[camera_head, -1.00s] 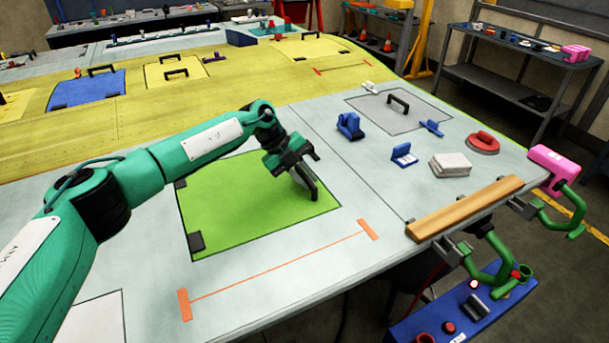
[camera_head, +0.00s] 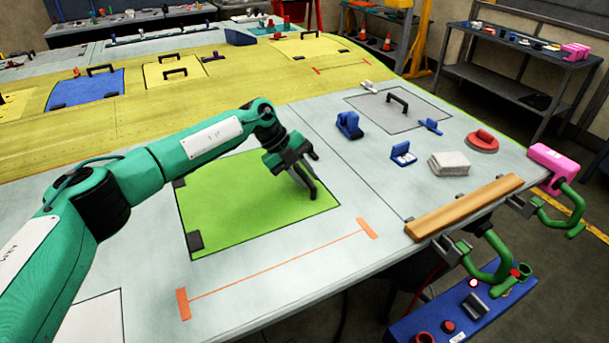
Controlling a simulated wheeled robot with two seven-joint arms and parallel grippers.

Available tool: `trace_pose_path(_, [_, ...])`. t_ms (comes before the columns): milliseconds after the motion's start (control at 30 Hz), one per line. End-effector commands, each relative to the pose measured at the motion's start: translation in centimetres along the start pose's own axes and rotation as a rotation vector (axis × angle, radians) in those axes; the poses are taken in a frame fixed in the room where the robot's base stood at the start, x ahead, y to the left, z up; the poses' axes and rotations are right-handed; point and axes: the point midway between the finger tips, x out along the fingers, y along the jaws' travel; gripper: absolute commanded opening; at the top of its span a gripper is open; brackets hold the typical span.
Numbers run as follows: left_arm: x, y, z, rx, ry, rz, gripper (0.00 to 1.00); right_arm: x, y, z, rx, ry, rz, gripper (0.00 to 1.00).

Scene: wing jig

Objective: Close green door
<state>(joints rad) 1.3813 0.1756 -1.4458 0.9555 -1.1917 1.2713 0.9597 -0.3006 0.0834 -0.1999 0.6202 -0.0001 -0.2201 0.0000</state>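The green door (camera_head: 240,208) is a flat panel in the pale wing surface. It lies level, or nearly level, with that surface, with dark hinge-like pieces at its left corners. My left gripper (camera_head: 309,187) points down at the door's right part, close to its right edge. Its dark fingers reach to about the door's surface. The door's handle cannot be told apart from the dark fingers, so I cannot tell whether they hold it. My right gripper is not in view.
Right of the door are a blue clamp (camera_head: 349,125), a blue bracket (camera_head: 403,154), a grey block (camera_head: 449,163) and a grey panel with a handle (camera_head: 397,103). A wooden bar (camera_head: 464,207) lies along the front edge, by green clamps. An orange line (camera_head: 277,268) marks the clear surface before the door.

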Motion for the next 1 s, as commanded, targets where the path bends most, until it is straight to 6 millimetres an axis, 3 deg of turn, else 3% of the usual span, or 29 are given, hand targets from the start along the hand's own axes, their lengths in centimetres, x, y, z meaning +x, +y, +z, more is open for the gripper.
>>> trace_pose_path(33, [0.9, 0.9, 0.0, -0.005, 0.011, 0.019, 0.35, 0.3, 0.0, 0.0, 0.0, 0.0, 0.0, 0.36])
trace_pose_path(167, [-0.6, 1.0, 0.1, -0.005, 0.008, 0.017, 0.35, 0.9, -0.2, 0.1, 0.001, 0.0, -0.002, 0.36])
trace_pose_path(500, [-8.7, 0.5, 0.1, -0.002, -0.001, 0.003, 0.35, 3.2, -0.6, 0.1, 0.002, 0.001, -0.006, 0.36])
trace_pose_path(700, [-12.3, 0.2, -0.1, 0.001, -0.002, 0.0, 0.35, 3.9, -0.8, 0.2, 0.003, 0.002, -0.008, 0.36])
trace_pose_path(1000, [-14.0, 0.1, -0.2, 0.001, -0.001, -0.002, 0.35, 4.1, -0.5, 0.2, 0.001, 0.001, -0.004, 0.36])
